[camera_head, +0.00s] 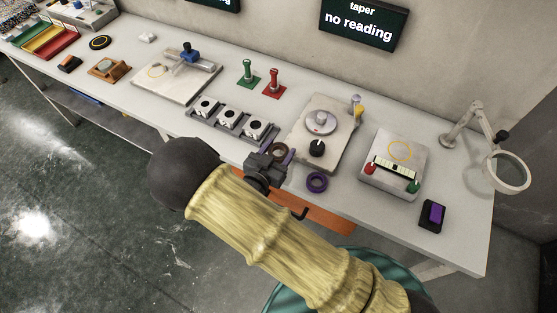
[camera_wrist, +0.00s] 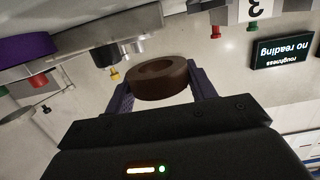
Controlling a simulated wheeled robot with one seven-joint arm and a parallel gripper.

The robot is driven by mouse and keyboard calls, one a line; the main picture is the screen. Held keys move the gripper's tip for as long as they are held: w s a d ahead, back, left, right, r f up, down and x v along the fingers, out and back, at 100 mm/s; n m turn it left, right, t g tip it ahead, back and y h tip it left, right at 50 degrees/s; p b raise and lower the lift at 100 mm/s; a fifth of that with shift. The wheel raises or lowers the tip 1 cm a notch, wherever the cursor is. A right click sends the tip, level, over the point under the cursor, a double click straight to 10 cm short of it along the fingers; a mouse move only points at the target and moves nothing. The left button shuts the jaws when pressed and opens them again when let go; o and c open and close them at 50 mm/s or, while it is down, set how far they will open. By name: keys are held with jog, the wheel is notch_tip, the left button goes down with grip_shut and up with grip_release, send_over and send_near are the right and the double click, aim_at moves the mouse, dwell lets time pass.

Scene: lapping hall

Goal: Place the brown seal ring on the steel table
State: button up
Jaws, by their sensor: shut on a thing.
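My gripper (camera_head: 272,160) is shut on a brown seal ring (camera_head: 279,149) near the front edge of the bench, just left of a purple ring. In the wrist view, the brown ring (camera_wrist: 158,80) sits between the two purple fingers of my gripper (camera_wrist: 160,86), held clear of any surface. A round steel-grey table (camera_head: 320,122) stands on a pale slab with a black knob, behind and right of my gripper. It carries a small raised grey piece in the middle. I cannot tell for certain that it is the steel table named.
A purple ring (camera_head: 316,182) lies on the bench (camera_head: 345,205). A rack with white numbered blocks (camera_head: 229,117) is left of the slab. Green (camera_head: 248,73) and red (camera_head: 273,84) stands are behind.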

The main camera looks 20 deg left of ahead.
aim_at(279, 162)
jog(key=shift+f, duration=0.8)
jog(key=shift+f+p, duration=0.3)
jog(key=shift+f, duration=1.6)
jog(key=shift+f, duration=0.25)
jog(key=o, duration=1)
jog(key=shift+s, duration=0.1)
jog(key=s+a+r+b, duration=0.1)
jog(key=s+r+b, duration=0.2)
jog(key=s, duration=1.4)
jog(key=shift+b, duration=0.3)
